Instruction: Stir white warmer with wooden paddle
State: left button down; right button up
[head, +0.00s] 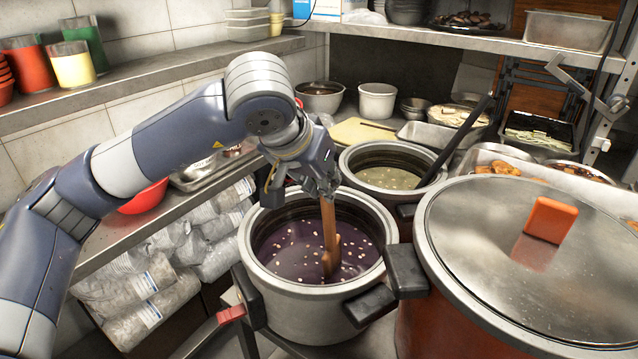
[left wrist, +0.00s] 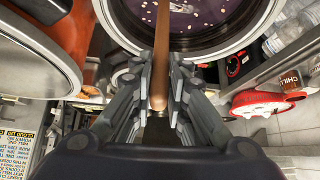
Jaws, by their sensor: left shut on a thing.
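The white warmer (head: 300,305) stands open in the middle of the head view, with dark purple soup (head: 290,245) and pale bits floating in it. My left gripper (head: 327,192) is above the warmer's back rim, shut on the wooden paddle (head: 329,232). The paddle is close to upright, and its lower end reaches the soup inside the pot. In the left wrist view the paddle's handle (left wrist: 160,92) sits between the fingers (left wrist: 160,100), with the warmer's rim (left wrist: 215,52) beyond. My right gripper is in neither view.
A red warmer with a steel lid (head: 500,230) and orange handle stands close on the right. A second open pot (head: 390,165) with yellowish soup and a dark ladle handle (head: 455,140) is behind. Shelves with containers line the left and back.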

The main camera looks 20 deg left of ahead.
pick_arm(q)
jog(key=shift+w+d+f, duration=0.1)
jog(key=shift+w+d, duration=0.15)
jog(key=shift+w, duration=0.35)
jog(key=shift+w+d+f, duration=0.1)
jog(key=shift+w+d, duration=0.1)
jog(key=shift+w, duration=0.4)
jog(key=shift+w+d+r+p, duration=0.1)
jog(key=shift+w+d+p, duration=0.15)
jog(key=shift+w, duration=0.4)
jog(key=shift+w+d+r+p, duration=0.1)
jog(key=shift+w+d+p, duration=0.1)
jog(key=shift+w, duration=0.4)
jog(key=shift+a, duration=0.1)
jog(key=shift+w+a+f, duration=0.1)
jog(key=shift+w+a, duration=0.2)
jog(key=shift+a, duration=0.4)
jog(key=shift+w+a, duration=0.25)
jog(key=shift+a, duration=0.5)
